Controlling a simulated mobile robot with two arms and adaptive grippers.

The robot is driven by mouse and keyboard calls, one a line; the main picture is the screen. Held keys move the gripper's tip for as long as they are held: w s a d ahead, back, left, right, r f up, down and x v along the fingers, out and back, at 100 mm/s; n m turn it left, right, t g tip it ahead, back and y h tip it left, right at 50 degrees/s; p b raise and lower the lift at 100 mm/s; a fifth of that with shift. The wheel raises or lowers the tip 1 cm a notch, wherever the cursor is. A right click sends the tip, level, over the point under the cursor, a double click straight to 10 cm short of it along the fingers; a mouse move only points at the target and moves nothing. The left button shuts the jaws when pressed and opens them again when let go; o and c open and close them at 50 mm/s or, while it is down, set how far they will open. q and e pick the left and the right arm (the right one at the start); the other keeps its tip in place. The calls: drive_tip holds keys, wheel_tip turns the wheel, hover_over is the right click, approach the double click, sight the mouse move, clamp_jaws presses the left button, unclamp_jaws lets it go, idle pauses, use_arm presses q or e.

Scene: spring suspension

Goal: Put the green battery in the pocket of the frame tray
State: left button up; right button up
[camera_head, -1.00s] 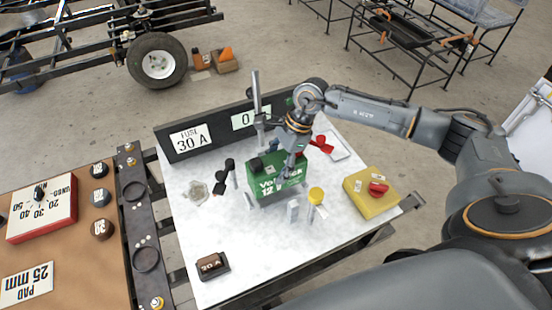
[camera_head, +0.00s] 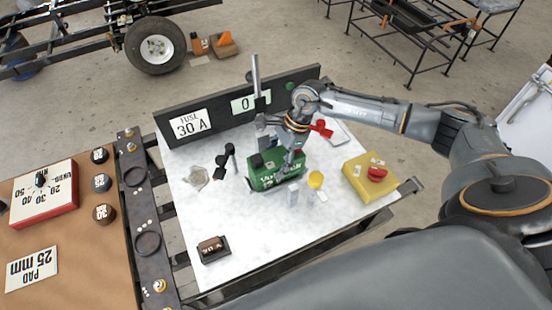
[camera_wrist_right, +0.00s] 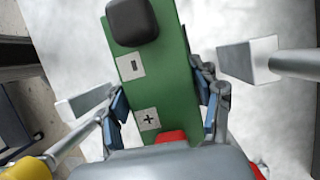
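The green battery (camera_head: 266,178) is low among small grey blocks and posts near the middle of the white worktop (camera_head: 240,225). In the right wrist view its green top (camera_wrist_right: 165,75) carries minus and plus labels, a black cap and a red part. My right gripper (camera_head: 285,168) is over it, and in the wrist view the blue-padded fingers (camera_wrist_right: 160,98) lie against both long sides. Grey clamp blocks (camera_wrist_right: 248,60) stand on either side, apart from the battery. I cannot clearly make out the tray pocket or whether the battery's base touches down. My left gripper is not in view.
A yellow box with a red knob (camera_head: 368,178) is at right. A dark brown block (camera_head: 213,249) is at front left.

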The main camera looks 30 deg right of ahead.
drive_tip(key=shift+o, duration=1.2)
drive_tip(key=shift+r, duration=0.1)
drive_tip(key=b+v, duration=0.1)
drive_tip(key=v, duration=1.1)
drive_tip(key=shift+s, duration=0.1)
